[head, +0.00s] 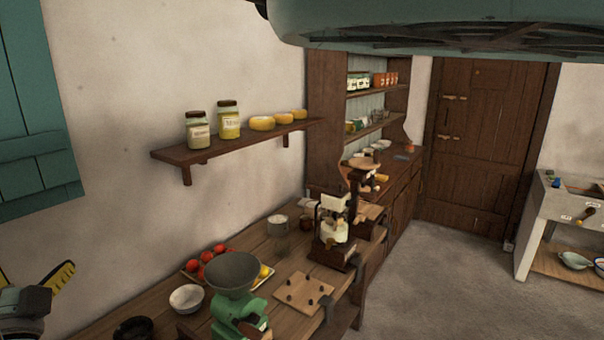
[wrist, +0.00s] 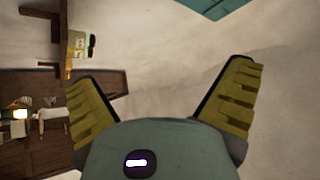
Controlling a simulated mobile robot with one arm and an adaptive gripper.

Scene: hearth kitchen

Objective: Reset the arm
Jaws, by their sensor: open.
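My gripper (wrist: 170,88) shows in the wrist view with its two yellow ribbed fingers spread wide apart and nothing between them. In the head view part of my gripper (head: 62,280) shows at the lower left edge, with one yellow finger pointing up and right. It is left of the worktop's things and touches none of them that I can see. The rest of my arm there is cut off by the frame edge.
A wooden worktop (head: 262,250) holds a green grinder (head: 235,300), a white bowl (head: 187,298), a tray of tomatoes and a peg board (head: 303,292). A wall shelf (head: 190,155) carries jars. A teal shutter (head: 40,150) is at left. The floor (head: 440,290) at right is clear.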

